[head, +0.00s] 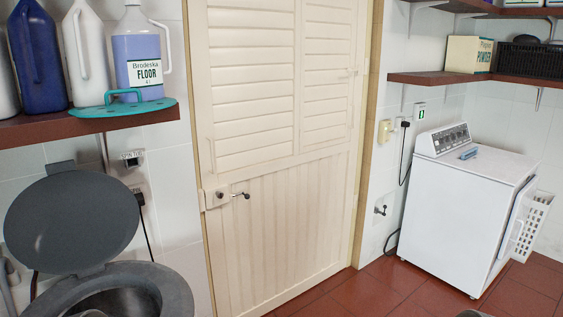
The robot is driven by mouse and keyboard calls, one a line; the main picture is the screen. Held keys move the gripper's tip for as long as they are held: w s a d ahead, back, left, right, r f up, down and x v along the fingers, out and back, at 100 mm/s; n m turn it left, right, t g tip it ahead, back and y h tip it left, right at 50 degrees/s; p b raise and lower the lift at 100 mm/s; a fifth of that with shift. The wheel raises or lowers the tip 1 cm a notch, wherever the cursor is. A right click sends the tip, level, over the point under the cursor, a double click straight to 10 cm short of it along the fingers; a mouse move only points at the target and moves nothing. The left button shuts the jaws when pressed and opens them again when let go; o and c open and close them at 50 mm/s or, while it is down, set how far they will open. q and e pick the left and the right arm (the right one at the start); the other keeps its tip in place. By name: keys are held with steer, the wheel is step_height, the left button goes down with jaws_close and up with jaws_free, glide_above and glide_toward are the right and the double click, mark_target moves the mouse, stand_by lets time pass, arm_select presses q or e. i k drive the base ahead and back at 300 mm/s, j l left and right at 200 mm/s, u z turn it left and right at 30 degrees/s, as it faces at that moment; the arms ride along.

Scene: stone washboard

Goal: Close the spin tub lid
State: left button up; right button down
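The spin tub lid (72,222) is a round dark grey disc in the head view at the lower left. It stands open, tilted up and back from its hinge at the rear of the tub. The spin tub (168,283) below it has a grey rim around a dark round opening. The picture's bottom edge cuts off the front of the tub. Neither of my grippers can be made out in the head view.
A brown shelf (88,125) with bottles and a teal board (124,108) hangs above the lid. A closed cream louvred door (280,140) fills the middle. A white machine (470,215) stands at right. Red tiled floor (370,292) lies between.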

mark_target(69, 221)
steer(key=u, duration=1.35)
